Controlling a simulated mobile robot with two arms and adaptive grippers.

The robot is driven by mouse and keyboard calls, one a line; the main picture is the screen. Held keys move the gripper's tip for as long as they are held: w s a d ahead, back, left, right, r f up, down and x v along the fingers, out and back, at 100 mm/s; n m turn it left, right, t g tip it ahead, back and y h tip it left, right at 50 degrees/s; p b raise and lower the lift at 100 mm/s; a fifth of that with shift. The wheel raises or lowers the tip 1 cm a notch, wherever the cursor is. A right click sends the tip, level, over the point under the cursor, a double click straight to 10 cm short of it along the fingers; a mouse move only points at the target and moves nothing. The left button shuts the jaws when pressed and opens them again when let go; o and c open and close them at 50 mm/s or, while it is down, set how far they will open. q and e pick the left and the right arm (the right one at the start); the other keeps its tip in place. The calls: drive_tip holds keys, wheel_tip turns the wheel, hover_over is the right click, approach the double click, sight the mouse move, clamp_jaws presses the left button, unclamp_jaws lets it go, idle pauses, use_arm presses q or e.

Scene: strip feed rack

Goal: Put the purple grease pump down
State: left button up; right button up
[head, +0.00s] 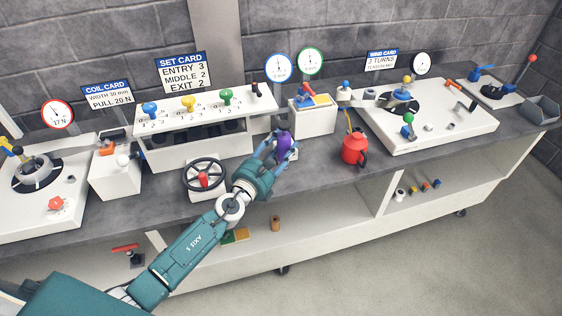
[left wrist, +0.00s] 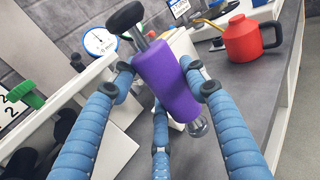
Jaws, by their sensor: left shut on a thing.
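The purple grease pump (head: 285,143) is in my left gripper (head: 279,149), over the worktop between the white feed rack and the red oil can. In the left wrist view the purple grease pump (left wrist: 168,80) fills the middle. It is tilted, with a black knob on a metal rod at its upper end and a clear or metal tip at its lower end. The blue fingers of my left gripper (left wrist: 164,92) are closed around its body. Whether the tip touches the worktop I cannot tell. My right gripper is not in view.
The red oil can (head: 354,148) stands right of the pump; the grey worktop (head: 325,160) between them is bare. The white rack (head: 200,150) with coloured knobs is to the left, a black handwheel (head: 205,174) in front of it. A small white box (head: 312,121) stands behind.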

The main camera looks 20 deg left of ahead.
sight(281, 156)
use_arm(q)
drive_tip(key=shift+f+b, duration=1.65)
drive_tip(key=shift+f, duration=0.35)
drive_tip(key=shift+f, duration=0.1)
drive_tip(key=o, duration=1.5)
drive_tip(key=shift+f, duration=0.1)
drive_tip(key=shift+s, duration=0.1)
